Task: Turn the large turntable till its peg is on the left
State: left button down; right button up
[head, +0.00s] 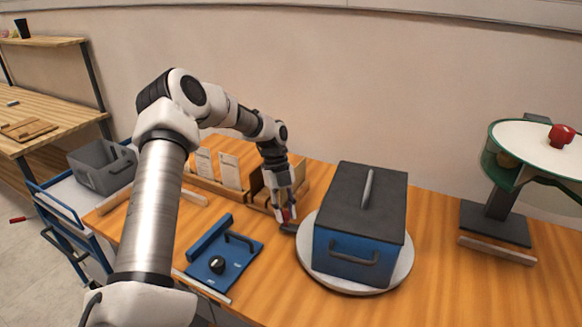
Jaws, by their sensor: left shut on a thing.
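The large turntable (385,284) is a pale round disc on the wooden table. A blue box with a dark grey lid stands on it and hides most of its top. My left gripper (288,222) reaches down at the left rim of the disc. It is shut on a small peg there, which its fingers mostly hide; a bit of red shows between them. My right gripper is not in view.
A blue panel (222,265) with a black knob and handle lies left of the turntable. Wooden racks with cards (230,171) stand behind my left gripper. A green-rimmed white disc with a red knob (561,135) rises on a dark stand at right.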

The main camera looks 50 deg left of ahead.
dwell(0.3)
pick_arm(q)
jog(key=c, duration=1)
grip_release()
jog(key=shift+w+f, duration=0.1)
jog(key=shift+o, duration=0.2)
jog(key=v, duration=1.2)
jog(key=shift+w, duration=0.1)
